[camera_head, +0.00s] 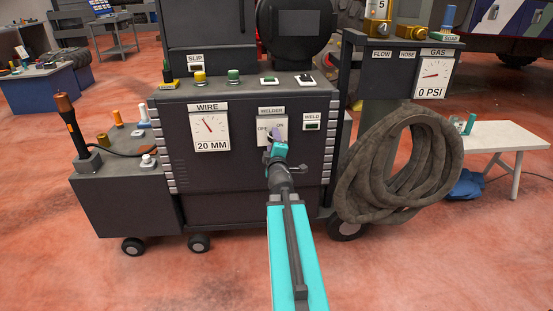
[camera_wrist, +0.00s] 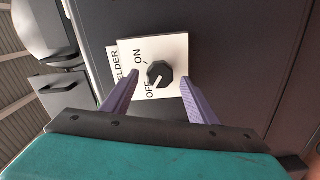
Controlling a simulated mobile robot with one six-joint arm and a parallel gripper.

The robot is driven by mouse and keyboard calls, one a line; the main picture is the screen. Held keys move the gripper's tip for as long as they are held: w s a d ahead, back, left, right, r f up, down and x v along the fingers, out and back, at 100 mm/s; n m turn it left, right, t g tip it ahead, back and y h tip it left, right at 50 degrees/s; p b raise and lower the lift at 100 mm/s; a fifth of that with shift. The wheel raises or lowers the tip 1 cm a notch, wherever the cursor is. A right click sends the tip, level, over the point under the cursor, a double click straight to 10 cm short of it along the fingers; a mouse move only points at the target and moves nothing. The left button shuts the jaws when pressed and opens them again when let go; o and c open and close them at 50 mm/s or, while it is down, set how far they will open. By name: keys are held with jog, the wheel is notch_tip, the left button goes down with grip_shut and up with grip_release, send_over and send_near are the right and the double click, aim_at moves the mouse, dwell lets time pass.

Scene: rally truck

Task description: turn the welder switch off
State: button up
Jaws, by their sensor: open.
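The welder switch (camera_wrist: 159,73) is a black faceted knob on a white plate (camera_wrist: 172,50) marked ON and OFF, seen close in the wrist view. A pale mark on the knob appears to point toward the OFF side, though it is small. My gripper (camera_wrist: 157,82) is open, with one purple finger on each side of the knob. I cannot tell whether the fingers touch it. In the head view my gripper (camera_head: 277,141) is in front of the switch plate (camera_head: 266,124) on the dark welder (camera_head: 240,165) and mostly hides the knob.
The WIRE gauge (camera_head: 210,131) is left of the switch and the WELD display (camera_head: 312,120) is right. A coiled hose (camera_head: 372,185) hangs at the right. Several colored buttons (camera_head: 234,76) line the ledge above. Open floor (camera_head: 180,280) lies in front.

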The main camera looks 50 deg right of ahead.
jog(key=shift+s+a+r+p, duration=0.15)
jog(key=shift+s+a+p, duration=0.3)
jog(key=shift+p, duration=0.6)
jog(key=p, duration=0.3)
jog(key=shift+s+a+p, duration=0.15)
jog(key=shift+a+p, duration=0.15)
jog(key=shift+a, duration=0.05)
jog(key=s+p, duration=0.1)
jog(key=p, duration=0.5)
jog(key=shift+s+a, duration=0.35)
jog(key=shift+a, duration=0.05)
jog(key=p+v, duration=0.2)
jog(key=p, duration=0.6)
jog(key=shift+s+a, duration=0.15)
jog(key=shift+s, duration=0.05)
jog(key=shift+s+p, duration=0.1)
jog(key=shift+p, duration=0.4)
jog(key=p+v, duration=0.5)
jog(key=p, duration=0.2)
jog(key=shift+s+a, duration=0.2)
